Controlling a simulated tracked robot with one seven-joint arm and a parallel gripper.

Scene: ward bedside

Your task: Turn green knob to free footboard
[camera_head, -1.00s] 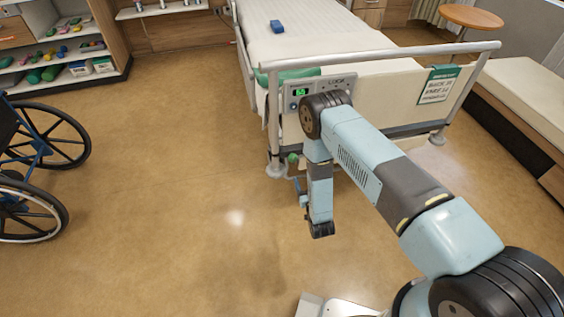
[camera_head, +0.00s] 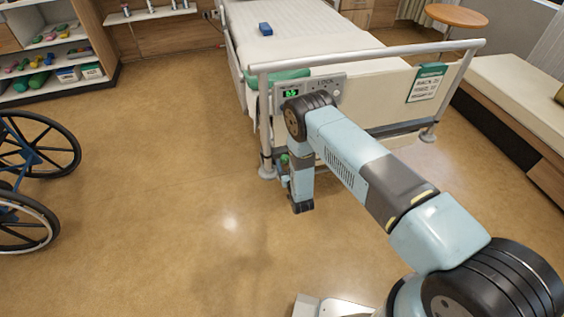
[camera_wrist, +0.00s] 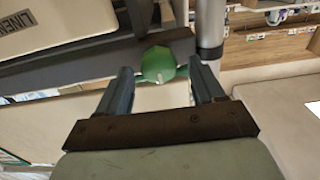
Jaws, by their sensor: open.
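In the wrist view the green knob (camera_wrist: 158,65) has a faceted, rounded face with a small pale mark, and it sits on a dark rail. The fingers of my gripper (camera_wrist: 162,76) are open, one on each side of it, with a gap on both sides. How deep the knob lies between the fingertips is unclear. In the head view my gripper (camera_head: 285,180) is low at the left end of the bed's footboard (camera_head: 378,98), partly hidden by my arm. A small green part, likely the knob (camera_head: 284,159), shows beside it.
A control panel (camera_head: 318,88) with a green display is on the footboard. A green-and-white sign (camera_head: 427,83) hangs at its right. A wheelchair (camera_head: 35,165) stands at the left, a bench (camera_head: 520,100) at the right. The floor between wheelchair and bed is clear.

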